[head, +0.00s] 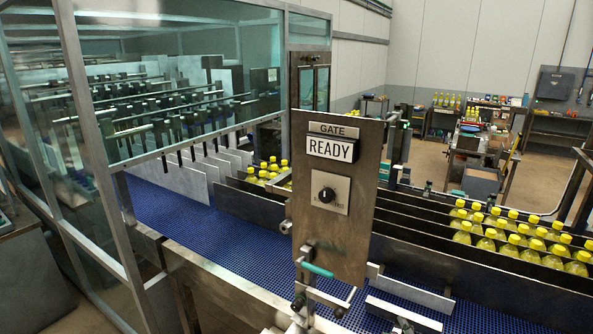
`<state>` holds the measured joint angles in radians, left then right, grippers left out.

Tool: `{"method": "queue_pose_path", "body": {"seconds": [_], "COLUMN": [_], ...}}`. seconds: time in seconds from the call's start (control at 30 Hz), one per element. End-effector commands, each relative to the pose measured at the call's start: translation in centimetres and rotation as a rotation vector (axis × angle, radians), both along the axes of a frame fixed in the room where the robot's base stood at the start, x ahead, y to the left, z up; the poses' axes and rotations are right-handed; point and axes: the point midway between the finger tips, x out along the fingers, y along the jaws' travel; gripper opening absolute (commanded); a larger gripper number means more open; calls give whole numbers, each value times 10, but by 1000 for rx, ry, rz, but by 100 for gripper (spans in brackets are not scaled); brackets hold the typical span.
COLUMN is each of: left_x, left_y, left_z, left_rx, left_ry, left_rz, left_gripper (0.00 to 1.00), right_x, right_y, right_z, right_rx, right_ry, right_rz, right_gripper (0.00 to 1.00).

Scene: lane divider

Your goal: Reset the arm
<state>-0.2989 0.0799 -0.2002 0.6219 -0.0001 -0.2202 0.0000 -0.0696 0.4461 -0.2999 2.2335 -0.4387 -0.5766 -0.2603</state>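A grey metal panel (346,251) stands upright in the middle of the head view. Its plate reads GATE, and the white sign (331,148) below reads READY. A black selector knob (327,195) sits on a light plate under the sign. At the panel's lower edge is a metal linkage (309,258) with a teal handle (317,270). More metal rods and dark knobs lie below it, partly cut off by the bottom edge. Which of these parts is the arm I cannot tell. Neither of my grippers is in view.
A blue belt (190,222) runs behind the panel. Yellow-capped bottles (515,240) stand in lanes between dark dividers (480,262) on the right. A framed glass enclosure (185,80) is on the left. Workbenches (482,150) stand far behind.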

Motion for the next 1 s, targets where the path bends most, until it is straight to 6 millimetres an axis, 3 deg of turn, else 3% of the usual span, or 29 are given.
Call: {"method": "queue_pose_path", "body": {"seconds": [0.03, 0.2, 0.3, 0.4, 0.6, 0.9, 0.93, 1.0], "left_x": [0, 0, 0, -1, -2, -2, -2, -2], "left_y": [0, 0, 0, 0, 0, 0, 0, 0], "left_z": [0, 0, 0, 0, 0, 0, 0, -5], "left_rx": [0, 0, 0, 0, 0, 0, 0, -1], "left_ry": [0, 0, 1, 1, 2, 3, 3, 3], "left_rz": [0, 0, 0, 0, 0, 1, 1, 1], "left_gripper": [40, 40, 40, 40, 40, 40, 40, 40], "right_x": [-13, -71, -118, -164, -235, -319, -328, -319], "right_y": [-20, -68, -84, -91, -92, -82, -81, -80], "right_z": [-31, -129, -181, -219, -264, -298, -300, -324], "right_rx": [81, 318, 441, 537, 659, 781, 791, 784], "right_ry": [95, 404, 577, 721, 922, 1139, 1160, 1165], "right_rz": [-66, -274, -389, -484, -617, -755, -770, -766], "right_gripper": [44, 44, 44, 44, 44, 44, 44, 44]}}
